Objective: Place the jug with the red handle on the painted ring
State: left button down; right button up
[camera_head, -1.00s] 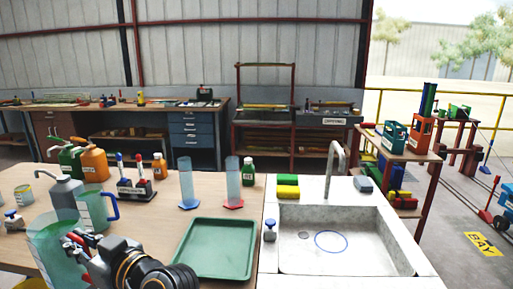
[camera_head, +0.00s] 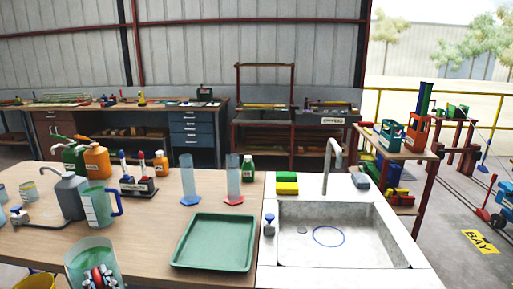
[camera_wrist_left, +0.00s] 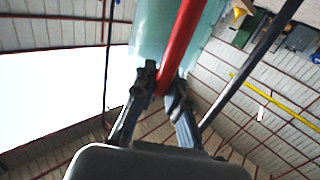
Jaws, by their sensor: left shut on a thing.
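The jug with the red handle (camera_head: 88,255) is clear and greenish, at the lower left of the head view, near the bench's front edge. Its base is out of frame. My left gripper (camera_head: 104,281) is shut on its red handle. In the left wrist view, the red handle (camera_wrist_left: 182,42) runs between the fingertips (camera_wrist_left: 165,88), and the pale teal jug body (camera_wrist_left: 150,35) is behind it. The painted ring (camera_head: 328,236) is a blue outline on the sink floor, with nothing on it. My right gripper is not in view.
The sink (camera_head: 385,245) has a tall tap (camera_head: 332,160) at its back and a blue-topped bottle (camera_head: 269,228) at its left rim. A green tray (camera_head: 213,243) lies between jug and sink. A blue-handled jug (camera_head: 100,207) and two cylinders (camera_head: 188,180) stand behind.

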pick_arm(q)
jog(key=s+d+f+m+t+h, duration=0.4)
jog(key=s+d+f+m+h, duration=0.4)
jog(key=s+d+f+h, duration=0.1)
jog(key=d+f+h, duration=0.1)
jog(key=d+h, duration=0.1)
jog(key=h, duration=0.1)
jog(key=shift+f+t, duration=0.3)
jog(key=shift+f, duration=0.1)
